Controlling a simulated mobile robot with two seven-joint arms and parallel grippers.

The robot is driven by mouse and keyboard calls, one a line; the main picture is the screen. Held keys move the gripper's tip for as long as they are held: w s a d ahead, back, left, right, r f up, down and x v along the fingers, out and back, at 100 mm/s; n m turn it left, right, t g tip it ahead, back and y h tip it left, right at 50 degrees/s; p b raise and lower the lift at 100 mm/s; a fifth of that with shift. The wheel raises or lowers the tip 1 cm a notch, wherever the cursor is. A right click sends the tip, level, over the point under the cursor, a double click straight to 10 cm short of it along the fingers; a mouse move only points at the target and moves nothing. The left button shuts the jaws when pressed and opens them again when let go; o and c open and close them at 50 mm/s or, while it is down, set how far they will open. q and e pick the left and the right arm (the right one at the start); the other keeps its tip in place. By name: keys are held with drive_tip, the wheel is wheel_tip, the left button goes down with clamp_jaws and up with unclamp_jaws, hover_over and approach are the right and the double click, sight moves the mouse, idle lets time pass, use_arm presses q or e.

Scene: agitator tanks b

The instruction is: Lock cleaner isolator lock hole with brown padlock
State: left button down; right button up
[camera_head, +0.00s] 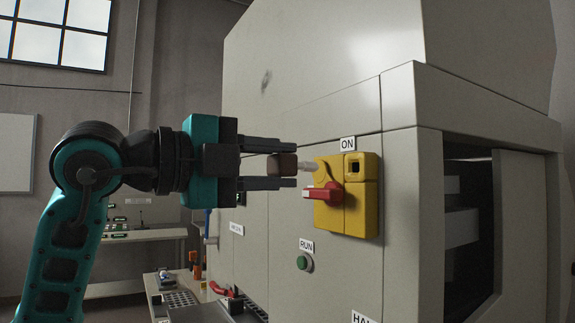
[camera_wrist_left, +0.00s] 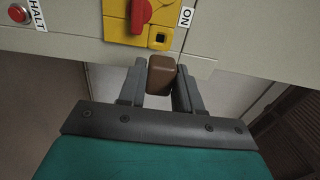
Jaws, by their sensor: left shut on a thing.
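My left gripper (camera_head: 290,164) is shut on the brown padlock (camera_head: 282,165), with one finger above it and one below in the head view. The padlock's pale shackle (camera_head: 308,165) points right, toward the yellow isolator (camera_head: 361,208). The shackle tip is at or close to the isolator's left edge; I cannot tell if it touches. The isolator has a red handle (camera_head: 322,193) and a dark square hole (camera_head: 353,167) at its top right, under an ON label. The left wrist view shows the padlock (camera_wrist_left: 161,71) between the fingers, near the square hole (camera_wrist_left: 160,39). My right gripper is not in view.
The isolator is on a large grey cabinet (camera_head: 325,125). A green RUN button (camera_head: 304,262) sits below it, and a red HALT button (camera_wrist_left: 18,13) shows in the left wrist view. A bench (camera_head: 176,294) with small items stands low behind my arm.

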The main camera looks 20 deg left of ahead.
sight(311, 165)
use_arm(q)
drive_tip(key=shift+s+a, duration=0.1)
drive_tip(key=shift+s, duration=0.05)
drive_tip(key=shift+w+d+r, duration=0.1)
drive_tip(key=shift+w+d, duration=0.1)
drive_tip(key=p+x, duration=0.1)
drive_tip(key=x, duration=0.2)
drive_tip(key=shift+w+d, duration=0.1)
drive_tip(key=shift+x, duration=0.95)
idle(0.6)
drive_tip(key=shift+w, duration=0.1)
idle(0.4)
